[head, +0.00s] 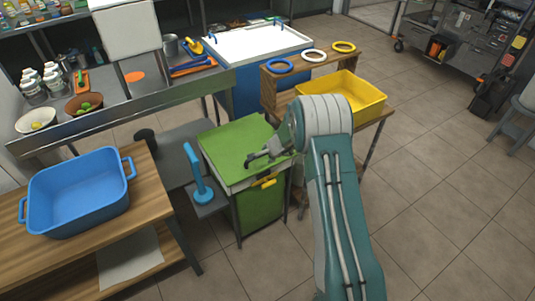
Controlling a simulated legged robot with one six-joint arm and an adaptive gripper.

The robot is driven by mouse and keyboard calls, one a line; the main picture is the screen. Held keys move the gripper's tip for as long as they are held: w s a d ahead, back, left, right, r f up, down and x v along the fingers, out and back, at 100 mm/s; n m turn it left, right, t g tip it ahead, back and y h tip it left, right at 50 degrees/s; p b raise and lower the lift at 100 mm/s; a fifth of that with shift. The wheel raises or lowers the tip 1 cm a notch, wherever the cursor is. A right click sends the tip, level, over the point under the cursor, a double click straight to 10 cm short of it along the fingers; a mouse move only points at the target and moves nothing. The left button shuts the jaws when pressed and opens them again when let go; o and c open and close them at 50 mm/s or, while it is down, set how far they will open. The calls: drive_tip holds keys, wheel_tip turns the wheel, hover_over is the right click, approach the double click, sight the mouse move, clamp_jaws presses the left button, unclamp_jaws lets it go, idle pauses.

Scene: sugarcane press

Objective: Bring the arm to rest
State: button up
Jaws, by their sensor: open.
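My arm reaches up from the bottom right of the head view and bends at a pale, ribbed joint. My gripper (262,158) is dark, points left and shows above the top of the green cabinet (226,146). It is open and I see nothing in it. I cannot tell how far above the green top it is. My arm hides part of the cabinet's right side and part of the wooden stand behind it.
A yellow bin (352,93) and several rings stand on the wooden stand behind my arm. A blue upright handle (197,172) rises left of the cabinet. A blue tub (78,195) sits on the wooden table at left. The tiled floor (440,170) at right is clear.

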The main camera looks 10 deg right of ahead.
drive_tip(key=s+a+r+n+y, duration=0.1)
drive_tip(key=s+a+r+n, duration=0.15)
drive_tip(key=s+r, duration=0.45)
drive_tip(key=s+a+r+n, duration=0.2)
drive_tip(key=s+r+n, duration=0.15)
drive_tip(key=r, duration=0.85)
drive_tip(key=s+a+r+n+y, duration=0.1)
drive_tip(key=s+a+r+n, duration=0.15)
drive_tip(key=s+r, duration=0.45)
drive_tip(key=s+d+r+n+h, duration=0.1)
drive_tip(key=s+r+n, duration=0.1)
drive_tip(key=s, duration=0.6)
drive_tip(key=s+d+r+n+h, duration=0.1)
drive_tip(key=s+d+r+n, duration=0.1)
drive_tip(key=s, duration=0.6)
drive_tip(key=s+d+r+n+h, duration=0.1)
drive_tip(key=s+r+n+h, duration=0.1)
drive_tip(key=s, duration=0.7)
drive_tip(key=shift+d+r+g, duration=0.3)
drive_tip(key=shift+r+g, duration=0.1)
drive_tip(key=shift+r, duration=0.45)
drive_tip(key=shift+c, duration=0.4)
